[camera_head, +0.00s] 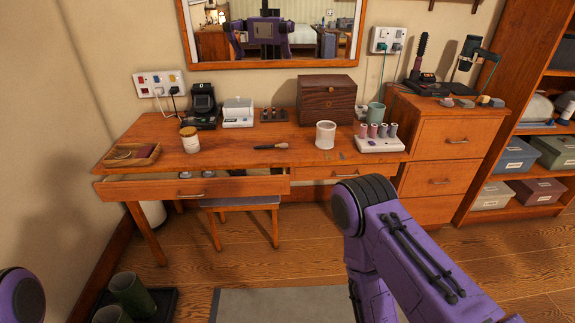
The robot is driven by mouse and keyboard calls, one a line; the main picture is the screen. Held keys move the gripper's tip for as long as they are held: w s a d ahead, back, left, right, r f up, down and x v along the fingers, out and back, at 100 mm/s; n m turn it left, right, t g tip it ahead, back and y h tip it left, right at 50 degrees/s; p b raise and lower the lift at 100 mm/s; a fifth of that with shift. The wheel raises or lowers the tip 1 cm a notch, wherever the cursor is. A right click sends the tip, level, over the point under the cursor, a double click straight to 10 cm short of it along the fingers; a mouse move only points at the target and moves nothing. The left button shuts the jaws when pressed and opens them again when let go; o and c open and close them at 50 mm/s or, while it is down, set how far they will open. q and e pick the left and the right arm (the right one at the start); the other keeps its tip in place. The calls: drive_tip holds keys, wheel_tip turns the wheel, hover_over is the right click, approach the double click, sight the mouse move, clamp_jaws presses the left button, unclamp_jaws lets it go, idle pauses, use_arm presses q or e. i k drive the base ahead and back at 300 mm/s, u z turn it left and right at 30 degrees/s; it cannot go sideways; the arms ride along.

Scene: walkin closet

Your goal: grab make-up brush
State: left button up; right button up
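The make-up brush (271,146) lies flat on the wooden dressing table (230,157), near the middle of its front edge. Its dark handle points left and its pale bristle end points right. A white cup (325,135) stands to its right and a lidded jar (190,140) to its left. My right arm comes in from the lower right, with its bent joint in front of the table; its gripper is not in view. Only a small rounded purple part of my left arm shows at the lower left edge; its gripper is not in view.
The table's left drawer (195,189) is pulled open, with a stool (240,203) below. A wooden box (326,98) and a nail polish stand (380,143) are on the table. A drawer cabinet (450,140) stands right. Green boots (128,294) stand on a tray at lower left.

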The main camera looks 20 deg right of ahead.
sight(283, 145)
drive_tip(key=u, duration=0.25)
drive_tip(key=k, duration=0.3)
drive_tip(key=z, duration=1.3)
drive_tip(key=i, duration=0.8)
drive_tip(key=z, duration=0.2)
